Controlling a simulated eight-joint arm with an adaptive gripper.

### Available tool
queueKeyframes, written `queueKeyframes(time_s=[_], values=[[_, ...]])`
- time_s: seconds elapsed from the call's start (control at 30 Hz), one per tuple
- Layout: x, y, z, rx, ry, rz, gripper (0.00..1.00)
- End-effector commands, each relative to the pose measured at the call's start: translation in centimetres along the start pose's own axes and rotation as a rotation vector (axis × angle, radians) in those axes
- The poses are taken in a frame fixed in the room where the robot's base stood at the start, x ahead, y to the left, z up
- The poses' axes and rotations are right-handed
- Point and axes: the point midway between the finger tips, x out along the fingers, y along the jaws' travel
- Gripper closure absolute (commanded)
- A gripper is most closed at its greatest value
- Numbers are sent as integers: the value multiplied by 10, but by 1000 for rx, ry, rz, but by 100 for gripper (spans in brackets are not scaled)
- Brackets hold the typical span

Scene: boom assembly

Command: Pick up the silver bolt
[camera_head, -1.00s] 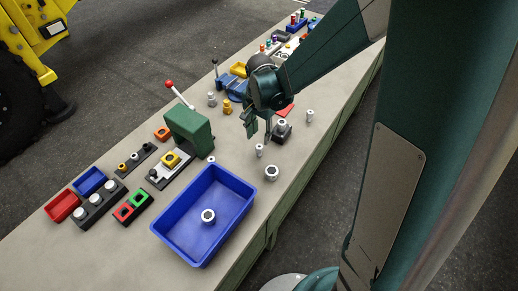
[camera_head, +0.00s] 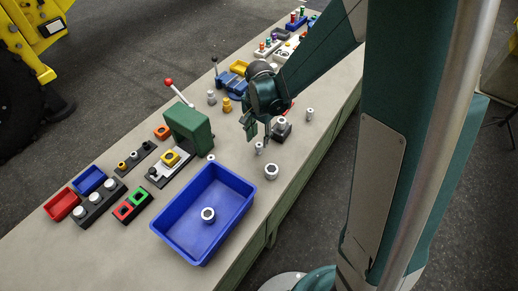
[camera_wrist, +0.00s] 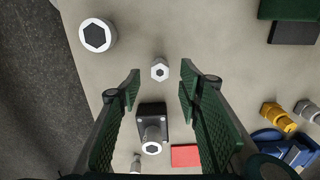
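Several silver bolts with dark hex sockets stand on the workbench (camera_head: 110,240); I cannot tell for certain which one the task means. A small silver bolt (camera_head: 259,148) stands upright just below my gripper (camera_head: 258,133) in the head view. In the wrist view this bolt (camera_wrist: 160,70) shows between the two green fingertips, apart from both. My gripper (camera_wrist: 160,78) is open and empty. A larger silver bolt (camera_head: 271,172) stands nearer the front edge; it is at upper left in the wrist view (camera_wrist: 97,35).
A black block (camera_wrist: 152,112) with a silver bolt (camera_wrist: 152,140) stands close to my gripper. Another bolt (camera_head: 310,113) stands to the right. A blue tray (camera_head: 232,240) holds one silver piece (camera_head: 208,215). A green press (camera_head: 188,128) stands left.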

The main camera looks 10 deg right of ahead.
Motion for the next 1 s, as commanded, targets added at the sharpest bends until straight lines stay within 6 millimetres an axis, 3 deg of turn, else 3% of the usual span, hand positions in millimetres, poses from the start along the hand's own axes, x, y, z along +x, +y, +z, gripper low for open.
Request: queueKeyframes(time_s=[0.47,1.0], values=[[5,0,0,0,0,0,65],[49,0,0,0,0,0,65]])
